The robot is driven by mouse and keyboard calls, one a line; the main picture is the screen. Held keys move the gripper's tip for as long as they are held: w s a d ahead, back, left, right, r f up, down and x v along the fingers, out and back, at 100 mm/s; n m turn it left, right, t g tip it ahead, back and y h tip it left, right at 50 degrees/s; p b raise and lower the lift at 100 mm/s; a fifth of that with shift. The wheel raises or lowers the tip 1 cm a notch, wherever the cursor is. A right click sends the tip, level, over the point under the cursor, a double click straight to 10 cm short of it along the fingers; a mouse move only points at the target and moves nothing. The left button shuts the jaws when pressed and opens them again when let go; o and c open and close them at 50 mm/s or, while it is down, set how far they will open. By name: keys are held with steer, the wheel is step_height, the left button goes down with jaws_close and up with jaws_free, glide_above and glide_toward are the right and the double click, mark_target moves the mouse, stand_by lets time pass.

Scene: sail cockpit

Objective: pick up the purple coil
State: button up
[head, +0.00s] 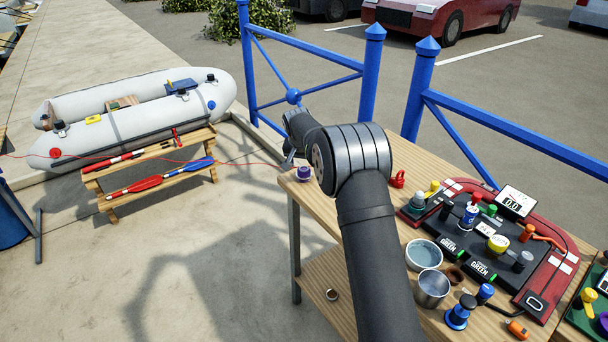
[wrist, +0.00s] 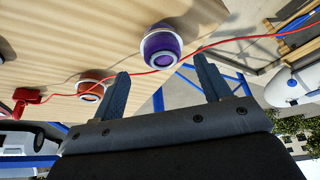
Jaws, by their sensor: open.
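The purple coil (head: 304,173), small with a pale rim, stands near the left corner of the wooden table top (head: 289,182) in the head view. In the wrist view the purple coil (wrist: 162,50) shows large, between the two finger directions and beyond the tips. My gripper (wrist: 161,67) is open and empty, with one finger to each side of the coil in that picture. In the head view my gripper (head: 289,158) is partly hidden behind my wrist, just left of and above the coil. I see no contact with it.
An orange coil (wrist: 92,88) is beside the left finger in the wrist view. A thin red line (wrist: 230,41) crosses close to the purple coil. A red shackle-like piece (head: 397,179) lies right of my arm. Blue railing (head: 370,75) stands behind the table; a crowded red panel (head: 540,275) is at right.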

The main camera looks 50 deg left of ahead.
mark_target(304, 169)
steer(key=x, duration=0.5)
steer(key=shift+s+f, duration=0.15)
steer(key=shift+s, duration=0.05)
steer(key=c, duration=1)
